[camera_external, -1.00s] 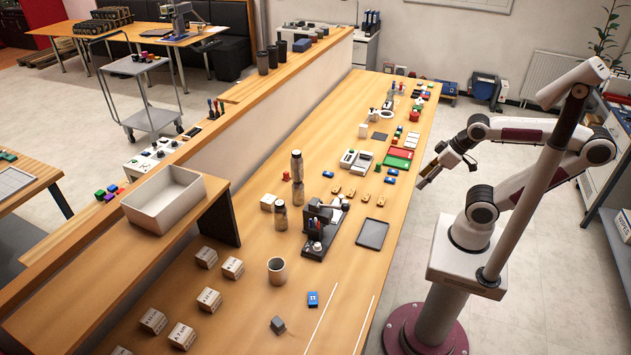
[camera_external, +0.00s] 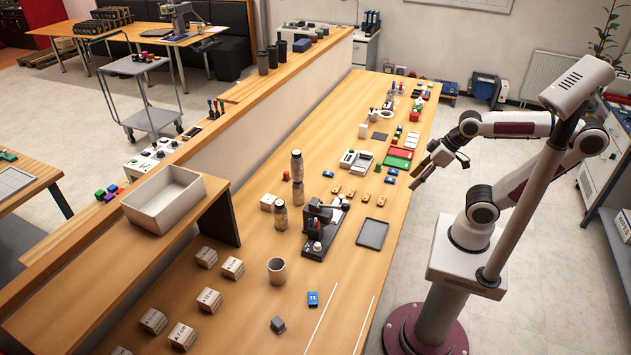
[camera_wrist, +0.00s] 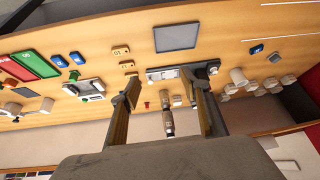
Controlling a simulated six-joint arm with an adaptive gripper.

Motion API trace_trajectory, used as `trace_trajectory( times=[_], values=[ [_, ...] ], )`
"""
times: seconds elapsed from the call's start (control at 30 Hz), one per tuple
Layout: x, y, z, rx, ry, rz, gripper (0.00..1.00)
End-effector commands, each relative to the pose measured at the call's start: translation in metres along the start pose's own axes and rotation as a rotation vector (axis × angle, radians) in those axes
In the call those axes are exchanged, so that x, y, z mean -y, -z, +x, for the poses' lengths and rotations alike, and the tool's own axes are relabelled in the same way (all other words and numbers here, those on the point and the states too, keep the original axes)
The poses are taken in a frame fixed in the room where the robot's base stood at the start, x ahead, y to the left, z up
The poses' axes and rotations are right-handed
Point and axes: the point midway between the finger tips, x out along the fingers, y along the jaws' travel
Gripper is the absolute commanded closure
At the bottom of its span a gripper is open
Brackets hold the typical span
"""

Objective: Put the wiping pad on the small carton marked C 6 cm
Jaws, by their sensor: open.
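Several small cartons with dark lettering stand at the near left of the long wooden table in the external view, among them one carton (camera_external: 209,299) in the middle; the lettering is too small to tell which is C. A small dark grey block (camera_external: 277,324) lies right of them near the front; it may be the wiping pad, but I cannot be sure. My gripper (camera_external: 416,183) is high at the table's right side, far from the cartons. In the wrist view my gripper (camera_wrist: 167,84) has its two fingers wide apart with nothing held between them.
A grey cup (camera_external: 277,271) and a blue box (camera_external: 313,299) stand near the block. A black device (camera_external: 319,243), bottles (camera_external: 297,166) and a dark tray (camera_external: 372,233) are mid-table. A white bin (camera_external: 165,199) sits on the raised shelf. Bare wood lies around the block.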

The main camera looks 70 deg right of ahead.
Motion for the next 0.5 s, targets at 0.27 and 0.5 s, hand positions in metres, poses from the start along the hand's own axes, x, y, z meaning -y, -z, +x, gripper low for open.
trace_trajectory(
  times=[0.27, 0.5],
  values=[
    [0.045, 0.051, 0.016, -0.010, 0.131, -0.140, 0.54],
    [0.088, 0.091, 0.033, -0.029, 0.235, -0.253, 0.54]
  ],
)
